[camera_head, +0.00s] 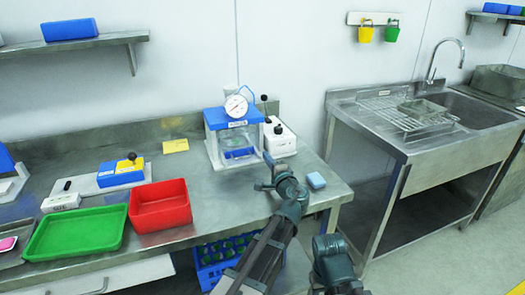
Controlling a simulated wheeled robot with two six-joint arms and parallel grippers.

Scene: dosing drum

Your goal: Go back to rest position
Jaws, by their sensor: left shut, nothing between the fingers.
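My left gripper (267,172) is over the right part of the steel bench (225,195), in front of the dosing drum unit. It is shut and empty. The unit is a clear box (216,145) with a blue frame, with a round dial gauge (236,106) on top. A dark part of my right arm shows at the bottom, right of the left arm; its gripper is not in view.
A red tray (160,222), a green tray (75,232) and a blue device (120,174) stand on the left of the bench. A blue crate (213,272) is below. A sink (490,112) stands right.

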